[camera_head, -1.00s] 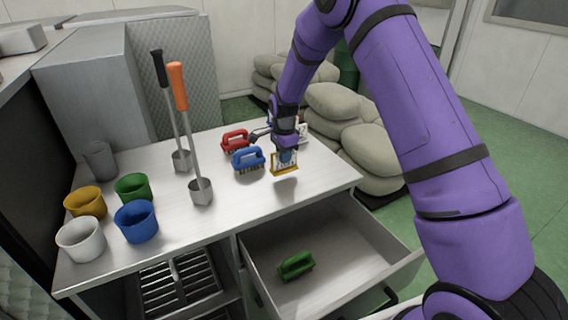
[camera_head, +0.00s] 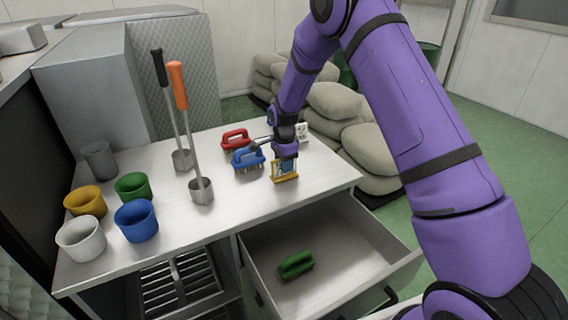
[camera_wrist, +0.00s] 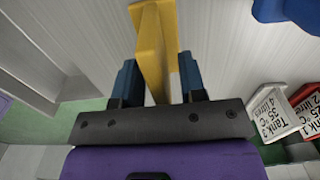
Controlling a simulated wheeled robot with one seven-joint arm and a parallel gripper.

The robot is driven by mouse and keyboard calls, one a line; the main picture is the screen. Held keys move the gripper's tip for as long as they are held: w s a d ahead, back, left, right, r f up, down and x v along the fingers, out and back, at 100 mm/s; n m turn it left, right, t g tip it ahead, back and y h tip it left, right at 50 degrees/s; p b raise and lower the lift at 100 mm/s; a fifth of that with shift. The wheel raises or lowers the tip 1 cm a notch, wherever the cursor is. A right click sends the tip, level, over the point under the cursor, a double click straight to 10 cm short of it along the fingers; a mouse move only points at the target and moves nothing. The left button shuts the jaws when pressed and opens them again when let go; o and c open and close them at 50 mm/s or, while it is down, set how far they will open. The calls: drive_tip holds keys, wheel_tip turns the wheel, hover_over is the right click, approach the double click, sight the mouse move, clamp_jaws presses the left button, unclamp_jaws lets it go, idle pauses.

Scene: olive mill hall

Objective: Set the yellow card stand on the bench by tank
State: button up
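The yellow card stand (camera_head: 285,178) stands on the bench (camera_head: 240,205) near its right front corner, in front of the blue brush. Its card is partly covered by my gripper in the head view. In the wrist view the yellow card stand (camera_wrist: 155,40) lies between my two blue fingers. My gripper (camera_head: 286,158) is over the stand, its fingers (camera_wrist: 160,82) apart on either side with a narrow gap showing.
A blue brush (camera_head: 248,158) and a red brush (camera_head: 235,138) lie left of my gripper. Two long-handled scoops (camera_head: 200,190) and several cups (camera_head: 136,220) stand further left. An open drawer (camera_head: 340,255) below holds a green brush (camera_head: 295,264). Sacks (camera_head: 340,110) lie behind.

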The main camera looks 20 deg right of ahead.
drive_tip(key=s+d+r+n+t, duration=0.15)
drive_tip(key=s+r, duration=0.25)
drive_tip(key=r, duration=0.8)
drive_tip(key=s+d+r+n, duration=0.1)
drive_tip(key=s+r+n, duration=0.15)
drive_tip(key=r, duration=0.95)
drive_tip(key=s+d+r+n+t, duration=0.15)
drive_tip(key=s+r, duration=0.25)
drive_tip(key=s, duration=0.4)
drive_tip(key=s+d+r+n, duration=0.1)
drive_tip(key=s+r+n, duration=0.25)
drive_tip(key=s, duration=0.35)
drive_tip(key=s+d+r+n+t, duration=0.1)
drive_tip(key=s+r+n, duration=0.1)
drive_tip(key=s+r, duration=0.45)
drive_tip(key=s+f+n, duration=0.1)
drive_tip(key=s+n, duration=0.1)
drive_tip(key=s, duration=0.5)
drive_tip(key=s+f+n+t, duration=0.1)
drive_tip(key=s+n, duration=0.1)
drive_tip(key=s, duration=0.6)
drive_tip(key=shift+d+f+n, duration=0.3)
drive_tip(key=shift+d+n, duration=0.1)
drive_tip(key=shift+d, duration=0.05)
